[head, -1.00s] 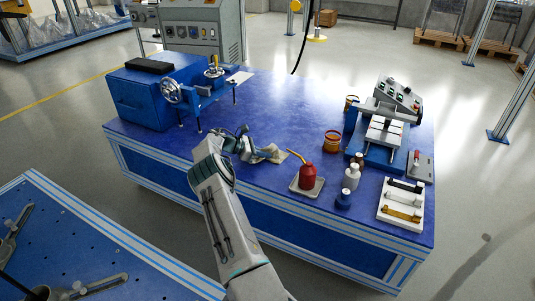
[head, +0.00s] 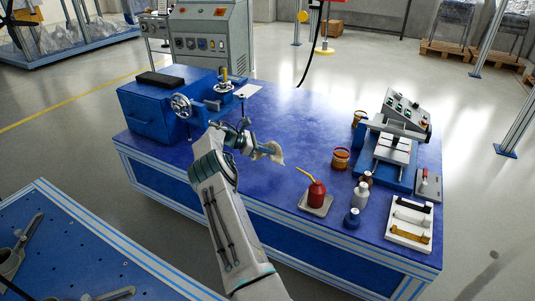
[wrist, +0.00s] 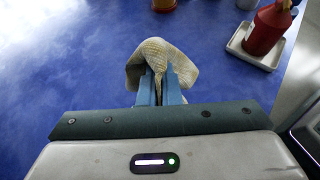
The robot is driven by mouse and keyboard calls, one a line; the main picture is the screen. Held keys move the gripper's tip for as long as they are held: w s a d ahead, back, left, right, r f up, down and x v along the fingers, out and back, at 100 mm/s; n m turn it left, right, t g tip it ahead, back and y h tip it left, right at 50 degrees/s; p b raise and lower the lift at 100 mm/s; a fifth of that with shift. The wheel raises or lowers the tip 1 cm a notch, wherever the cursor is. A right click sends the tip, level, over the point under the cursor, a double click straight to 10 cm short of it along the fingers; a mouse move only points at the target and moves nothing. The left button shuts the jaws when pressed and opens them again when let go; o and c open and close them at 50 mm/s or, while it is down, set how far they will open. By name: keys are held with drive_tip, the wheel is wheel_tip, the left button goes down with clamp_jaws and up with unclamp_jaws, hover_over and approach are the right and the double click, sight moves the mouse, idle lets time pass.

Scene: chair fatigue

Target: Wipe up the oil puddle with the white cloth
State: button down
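The white cloth (head: 276,157) is bunched in my gripper (head: 262,150), over the middle of the blue table. In the wrist view my gripper (wrist: 159,88) is shut, with its two blue fingers close together on the cloth (wrist: 165,52), which drapes around and beyond the tips. I cannot tell if the cloth touches the table or hangs just above it. I cannot make out a distinct oil puddle on the blue top in either view; glare and my arm cover parts of it.
A red oil can (head: 316,193) stands on a pale tray to the right. An amber cup (head: 341,158), bottles (head: 360,193), a white rack (head: 410,222) and a press (head: 388,155) fill the right side. A blue vise machine (head: 158,105) stands left. The table's middle back is clear.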

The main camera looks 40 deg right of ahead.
drive_tip(key=shift+r+p, duration=0.65)
drive_tip(key=shift+r, duration=0.55)
drive_tip(key=w+a+n+t, duration=0.3)
drive_tip(key=a+n+t, duration=0.1)
drive_tip(key=a, duration=0.3)
drive_tip(key=w+a+f+n+t, duration=0.1)
drive_tip(key=w+a+n+t, duration=0.2)
drive_tip(key=a, duration=0.5)
drive_tip(key=w+a+n+t, duration=0.2)
drive_tip(key=a+n+t, duration=0.25)
drive_tip(key=a, duration=0.25)
drive_tip(key=s+a+r+n+t+y, duration=0.4)
drive_tip(key=s+a, duration=0.3)
drive_tip(key=a, duration=0.4)
drive_tip(key=s+a+r+n+t+y, duration=0.3)
drive_tip(key=s+a+r+n, duration=0.3)
drive_tip(key=a, duration=0.5)
wheel_tip(320, 180, up, 24)
drive_tip(key=m+p, duration=0.1)
drive_tip(key=p, duration=2.4)
drive_tip(key=shift+s+d+p, duration=0.15)
drive_tip(key=shift+s+p, duration=0.25)
drive_tip(key=shift+d, duration=0.1)
